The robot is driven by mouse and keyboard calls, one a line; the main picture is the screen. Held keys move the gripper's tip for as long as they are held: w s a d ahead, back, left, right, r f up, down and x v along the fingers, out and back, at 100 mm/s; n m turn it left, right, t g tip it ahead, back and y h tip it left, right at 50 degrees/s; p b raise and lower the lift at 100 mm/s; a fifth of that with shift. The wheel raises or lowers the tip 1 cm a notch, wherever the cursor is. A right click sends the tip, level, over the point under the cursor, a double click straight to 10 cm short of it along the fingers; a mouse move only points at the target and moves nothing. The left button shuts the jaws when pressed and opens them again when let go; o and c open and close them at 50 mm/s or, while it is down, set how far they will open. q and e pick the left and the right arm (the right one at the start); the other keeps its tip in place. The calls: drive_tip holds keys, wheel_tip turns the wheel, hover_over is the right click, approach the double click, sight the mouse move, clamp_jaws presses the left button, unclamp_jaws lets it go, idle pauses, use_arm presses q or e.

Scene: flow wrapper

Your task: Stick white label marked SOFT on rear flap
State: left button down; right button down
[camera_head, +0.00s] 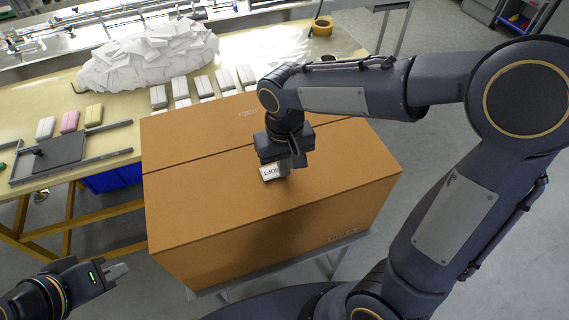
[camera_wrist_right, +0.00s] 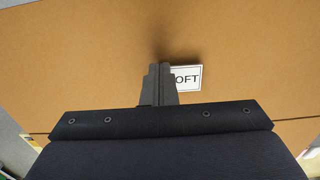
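A large brown cardboard box (camera_head: 215,215) stands in front of me, its top flaps shut with a seam between them. A white label marked SOFT (camera_head: 270,173) lies on the near flap, on my side of the seam. In the right wrist view the label (camera_wrist_right: 187,78) shows "OFT"; its left end is hidden behind my right fingertips. My right gripper (camera_head: 291,166) points down at the flap, fingers together, right at the label. Whether the fingertips touch or grip the label, I cannot tell. My left gripper (camera_head: 118,271) hangs at the lower left, away from the box.
A yellow table (camera_head: 60,90) behind the box carries a heap of white packets (camera_head: 150,55), several wrapped bars, a dark plate (camera_head: 58,153) on rails and a tape roll (camera_head: 321,27). A blue bin (camera_head: 112,178) is under it. The box's left top is clear.

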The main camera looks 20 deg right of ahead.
drive_tip(key=shift+f, duration=0.25)
idle(0.7)
idle(0.3)
drive_tip(key=c, duration=1.7)
unclamp_jaws()
drive_tip(key=o, duration=0.5)
wheel_tip(320, 180, up, 8)
drive_tip(key=p, duration=0.6)
